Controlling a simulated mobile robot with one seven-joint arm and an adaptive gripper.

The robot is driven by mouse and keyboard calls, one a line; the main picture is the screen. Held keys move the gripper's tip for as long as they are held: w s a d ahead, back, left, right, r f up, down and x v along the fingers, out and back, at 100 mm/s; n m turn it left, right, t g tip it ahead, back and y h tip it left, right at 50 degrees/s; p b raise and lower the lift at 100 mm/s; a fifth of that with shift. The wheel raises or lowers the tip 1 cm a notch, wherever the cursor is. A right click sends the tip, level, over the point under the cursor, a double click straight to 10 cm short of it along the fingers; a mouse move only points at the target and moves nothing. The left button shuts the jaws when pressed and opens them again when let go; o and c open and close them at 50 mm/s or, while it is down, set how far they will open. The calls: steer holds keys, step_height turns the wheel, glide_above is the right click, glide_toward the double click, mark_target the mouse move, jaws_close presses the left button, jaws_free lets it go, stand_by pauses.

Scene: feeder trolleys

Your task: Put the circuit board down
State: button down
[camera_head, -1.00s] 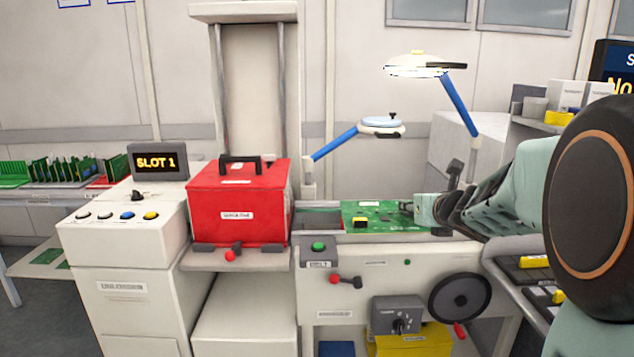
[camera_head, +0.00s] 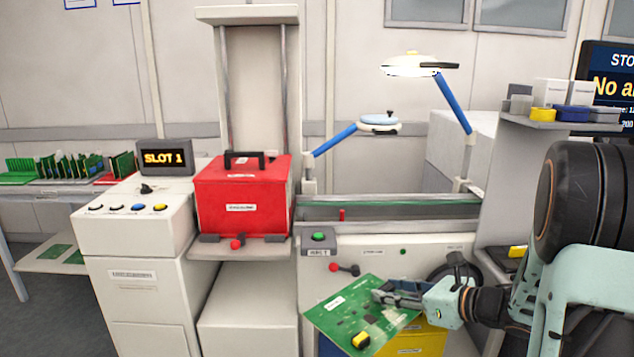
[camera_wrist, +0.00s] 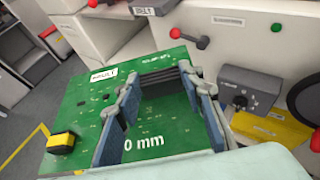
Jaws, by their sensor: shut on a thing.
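The green circuit board (camera_head: 345,311) is in the air in front of the conveyor machine, tilted, with a white label and a yellow-and-black part on its surface. My gripper (camera_head: 378,296) is shut on the circuit board at its right side. In the wrist view the circuit board (camera_wrist: 80,112) fills the left and middle, with my gripper's fingers (camera_wrist: 165,115) reaching over it. The white label and the yellow part lie left of the fingers. The edge inside the grip is partly hidden by the fingers.
The conveyor (camera_head: 400,212) behind the board is empty between its rails. A red magazine box (camera_head: 240,205) stands left of it, next to a button console (camera_head: 130,225). Boards stand in a rack (camera_head: 65,172) at far left. A yellow bin (camera_head: 432,342) is below the machine's front.

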mark_target(376, 323)
steer(key=s+a+n, duration=0.1)
steer(key=s, duration=0.1)
steer(key=s+a+f+n+g+y, duration=0.1)
steer(key=s, duration=0.1)
steer(key=s+a+f+g+y, duration=0.1)
steer(key=s, duration=0.2)
steer(key=shift+s+a+f+n, duration=0.1)
steer(key=shift+f+n, duration=0.15)
steer(key=shift+n, duration=0.15)
steer(key=w+r+m+p, duration=0.1)
steer(key=w+r+p, duration=0.1)
steer(key=w+r+t+h+p, duration=0.1)
steer(key=w+r+p, duration=0.1)
steer(key=r, duration=0.1)
steer(key=w+r+m+t+p, duration=0.1)
steer(key=w+r+p, duration=0.1)
steer(key=r, duration=0.1)
steer(key=shift+w+a+m+h, duration=0.25)
steer(key=shift+w+m+h, duration=0.05)
steer(key=shift+w+h, duration=0.1)
steer(key=w+r+m+t+h+p, duration=0.1)
steer(key=r+m+h+p, duration=0.3)
steer(key=r+p, duration=0.4)
steer(key=w+r+m+t+h+p, duration=0.2)
steer(key=r+p, duration=0.5)
steer(key=r, duration=0.5)
steer(key=shift+w+d+r+m+h+p, duration=0.35)
steer(key=shift+w+m+h, duration=0.4)
steer(key=shift+m+h, duration=0.6)
steer(key=shift+f, duration=0.15)
